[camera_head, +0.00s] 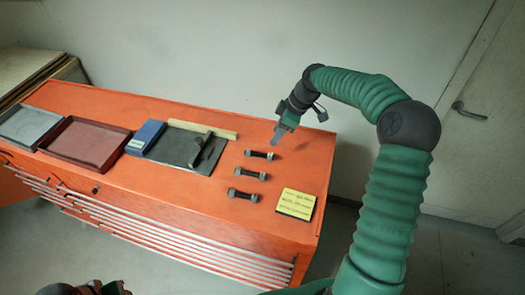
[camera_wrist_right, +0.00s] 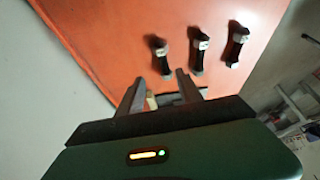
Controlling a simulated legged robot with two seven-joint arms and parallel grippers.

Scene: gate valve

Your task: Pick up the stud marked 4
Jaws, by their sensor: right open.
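Three dark studs with pale metal nuts lie in a row on the orange cabinet top: a far stud (camera_head: 259,155), a middle stud (camera_head: 249,174) and a near stud (camera_head: 243,195). The right wrist view also shows three studs, a left one (camera_wrist_right: 161,56), a middle one (camera_wrist_right: 198,50) and a right one (camera_wrist_right: 236,46). Their marks are too small to read, so I cannot tell which is 4. My right gripper (camera_head: 277,136) is open and empty, above and beyond the far stud. In the right wrist view, its fingers (camera_wrist_right: 160,80) point towards the left stud, apart from it.
A yellow label (camera_head: 296,204) lies right of the studs. A dark plate (camera_head: 178,149) with a tool on it, a blue box (camera_head: 146,136), a wooden strip (camera_head: 203,129), a red-brown tray (camera_head: 85,145) and a grey tray (camera_head: 32,126) are to the left. Bare orange top surrounds the studs.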

